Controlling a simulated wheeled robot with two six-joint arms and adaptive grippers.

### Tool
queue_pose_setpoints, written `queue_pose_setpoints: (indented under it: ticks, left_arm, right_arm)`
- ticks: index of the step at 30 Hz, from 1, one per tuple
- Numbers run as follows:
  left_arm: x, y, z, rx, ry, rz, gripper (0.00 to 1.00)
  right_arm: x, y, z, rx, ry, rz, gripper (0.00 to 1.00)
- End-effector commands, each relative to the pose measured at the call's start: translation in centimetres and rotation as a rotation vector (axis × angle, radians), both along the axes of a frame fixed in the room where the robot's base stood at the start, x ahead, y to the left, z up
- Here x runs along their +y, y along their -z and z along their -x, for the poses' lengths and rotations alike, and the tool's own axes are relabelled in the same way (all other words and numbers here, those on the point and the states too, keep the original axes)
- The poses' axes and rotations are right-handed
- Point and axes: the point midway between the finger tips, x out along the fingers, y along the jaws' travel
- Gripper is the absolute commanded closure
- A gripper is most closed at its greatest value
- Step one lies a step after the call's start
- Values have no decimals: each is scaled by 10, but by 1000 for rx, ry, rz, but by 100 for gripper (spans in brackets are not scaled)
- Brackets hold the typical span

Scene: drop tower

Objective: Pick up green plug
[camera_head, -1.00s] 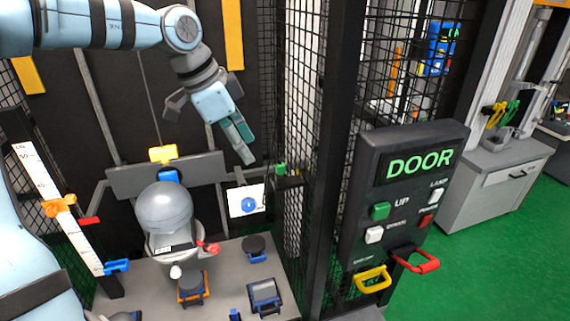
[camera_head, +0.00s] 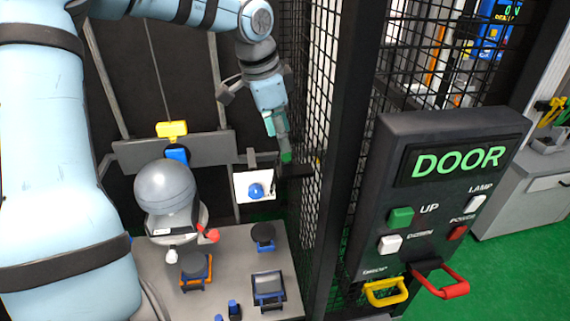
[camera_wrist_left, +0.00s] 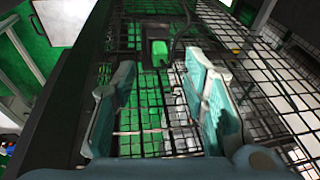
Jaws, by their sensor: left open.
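The green plug (camera_head: 287,157) sits on a dark bracket beside the mesh wall in the head view. In the left wrist view the green plug (camera_wrist_left: 159,48) shows ahead of the fingers, near the middle and above their tips. My left gripper (camera_head: 276,132) is open and points down at the plug, with its fingertips overlapping the plug's upper edge in the head view. In the wrist view the fingers of my left gripper (camera_wrist_left: 160,82) stand apart with nothing held between them. I cannot tell whether they touch the plug. My right gripper is in neither view.
Black mesh (camera_head: 318,110) and a dark post (camera_head: 350,120) stand close right of the gripper. The DOOR panel (camera_head: 440,190) is farther right. Below are a white card with a blue knob (camera_head: 256,191), a grey dome (camera_head: 166,187) and a grey table (camera_head: 225,270).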

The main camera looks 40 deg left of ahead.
Motion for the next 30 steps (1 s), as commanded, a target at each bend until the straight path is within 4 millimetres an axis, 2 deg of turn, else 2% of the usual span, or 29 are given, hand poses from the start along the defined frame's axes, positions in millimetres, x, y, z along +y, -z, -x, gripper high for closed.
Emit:
queue_pose_setpoints:
  ticks: [1,3,6,12,20,30]
  left_arm:
    - [0,18,-1,1,1,0,60]
    - [-1,33,-3,2,2,0,60]
    - [-2,43,-7,3,2,0,60]
    - [-2,42,-8,1,2,0,60]
    - [-2,41,-8,1,2,0,100]
    - [-1,39,-8,0,2,1,100]
  right_arm:
    - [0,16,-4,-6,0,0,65]
    - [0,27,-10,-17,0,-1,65]
    - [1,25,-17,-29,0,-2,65]
    - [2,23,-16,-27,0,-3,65]
    - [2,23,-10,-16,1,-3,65]
    - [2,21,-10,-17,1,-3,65]
